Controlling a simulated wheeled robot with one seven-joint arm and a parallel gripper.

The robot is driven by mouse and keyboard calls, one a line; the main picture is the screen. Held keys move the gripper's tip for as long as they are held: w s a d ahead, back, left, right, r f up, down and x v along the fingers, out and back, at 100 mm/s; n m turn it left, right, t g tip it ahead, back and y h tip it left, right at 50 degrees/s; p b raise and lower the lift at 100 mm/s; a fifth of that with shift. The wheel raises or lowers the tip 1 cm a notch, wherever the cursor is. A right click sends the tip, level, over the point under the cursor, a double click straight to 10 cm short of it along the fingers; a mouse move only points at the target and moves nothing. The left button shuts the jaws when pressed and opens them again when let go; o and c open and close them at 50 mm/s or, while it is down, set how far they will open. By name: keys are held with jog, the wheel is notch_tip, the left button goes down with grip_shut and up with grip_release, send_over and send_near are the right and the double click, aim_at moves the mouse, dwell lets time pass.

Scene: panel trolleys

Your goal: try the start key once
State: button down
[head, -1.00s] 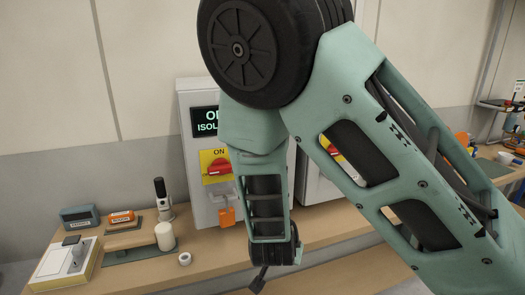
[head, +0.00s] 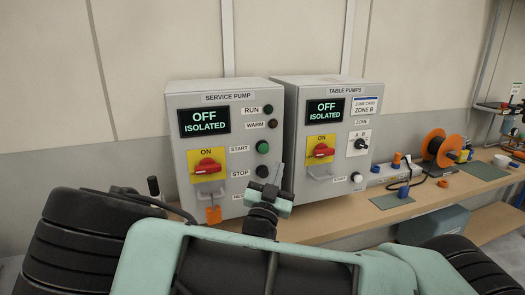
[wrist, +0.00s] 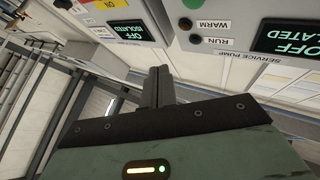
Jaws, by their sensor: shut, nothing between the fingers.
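The grey SERVICE PUMP panel (head: 222,98) shows OFF ISOLATED on its screen (head: 204,121). Its green START key (head: 262,147) is at the right, above the black STOP key (head: 262,171). A red rotary switch (head: 207,167) sits on a yellow plate, with an orange lock or tag (head: 213,214) hanging below. The green key also shows at the wrist view's top edge (wrist: 193,3). My gripper (head: 279,173) is shut and empty, low before the panel's right side. Its fingers (wrist: 160,72) show in the wrist view; contact with the panel is not visible.
The TABLE PUMPS panel (head: 326,86) stands close on the right, also OFF ISOLATED, with a red switch (head: 320,151) and a zone selector (head: 361,143). An orange reel (head: 437,147) and small parts lie on the bench (head: 420,203) farther right. My arm covers the lower foreground.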

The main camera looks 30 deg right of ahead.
jog(key=shift+w, duration=0.1)
send_near(267, 148)
jog(key=d+r, duration=0.3)
jog(key=d, duration=0.1)
jog(key=shift+w+d+r+b, duration=0.2)
jog(key=shift+w+b, duration=0.1)
jog(key=shift+w, duration=0.5)
jog(key=shift+w, duration=0.1)
dwell(1.4)
jog(key=shift+w+d+b, duration=0.1)
jog(key=shift+w+b, duration=0.2)
jog(key=shift+b, duration=0.05)
jog(key=shift+w+d+b, duration=0.25)
jog(key=shift+w+b, duration=0.1)
jog(key=shift+w, duration=0.4)
dwell(0.8)
jog(key=shift+s+a, duration=0.1)
jog(key=shift+s, duration=0.05)
jog(key=shift+s+a, duration=0.25)
jog(key=shift+s, duration=0.8)
